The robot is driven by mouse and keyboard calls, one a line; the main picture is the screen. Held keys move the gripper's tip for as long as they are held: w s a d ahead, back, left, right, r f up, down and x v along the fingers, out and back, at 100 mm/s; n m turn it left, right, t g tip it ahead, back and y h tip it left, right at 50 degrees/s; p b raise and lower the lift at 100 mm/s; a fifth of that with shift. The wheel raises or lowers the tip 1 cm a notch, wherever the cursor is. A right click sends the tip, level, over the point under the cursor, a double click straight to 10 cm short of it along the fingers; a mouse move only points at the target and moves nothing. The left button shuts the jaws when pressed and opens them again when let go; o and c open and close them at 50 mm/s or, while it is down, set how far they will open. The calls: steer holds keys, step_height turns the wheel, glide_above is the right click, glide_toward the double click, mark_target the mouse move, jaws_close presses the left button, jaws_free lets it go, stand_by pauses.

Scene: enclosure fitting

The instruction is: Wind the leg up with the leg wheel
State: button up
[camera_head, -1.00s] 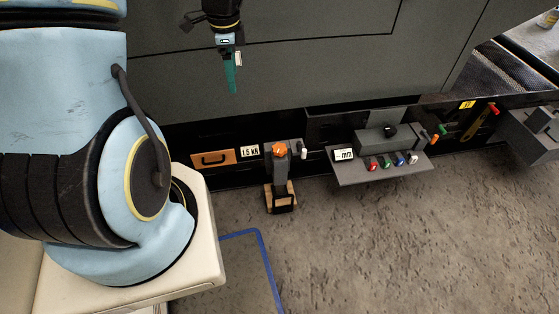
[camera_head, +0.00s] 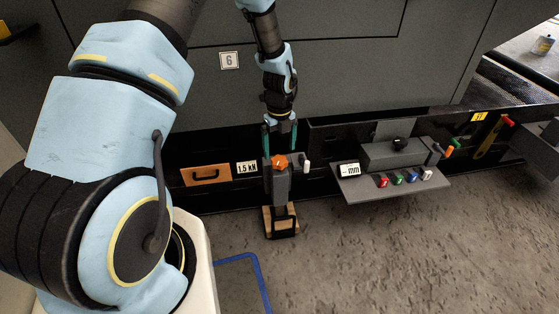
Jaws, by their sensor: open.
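The leg (camera_head: 281,187) is a dark grey upright post near the grey enclosure's base. It stands on a small wooden block (camera_head: 281,221) on the floor. The orange leg wheel (camera_head: 279,162) sits at the top of the leg. My gripper (camera_head: 281,150) hangs pointing down just above the wheel. Its two teal fingers are open, one on each side of the wheel's upper part. I cannot tell whether they touch it.
A white-tipped lever (camera_head: 306,164) stands close right of the leg. A "1.5 kN" label (camera_head: 247,168) and an orange handled panel (camera_head: 206,175) are to the left. A grey shelf (camera_head: 375,188) with coloured knobs and a "mm" display is right. Open floor lies in front.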

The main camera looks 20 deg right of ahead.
mark_target(279, 160)
steer(key=shift+f+b, duration=0.4)
steer(key=shift+f, duration=1.85)
steer(key=c, duration=1.4)
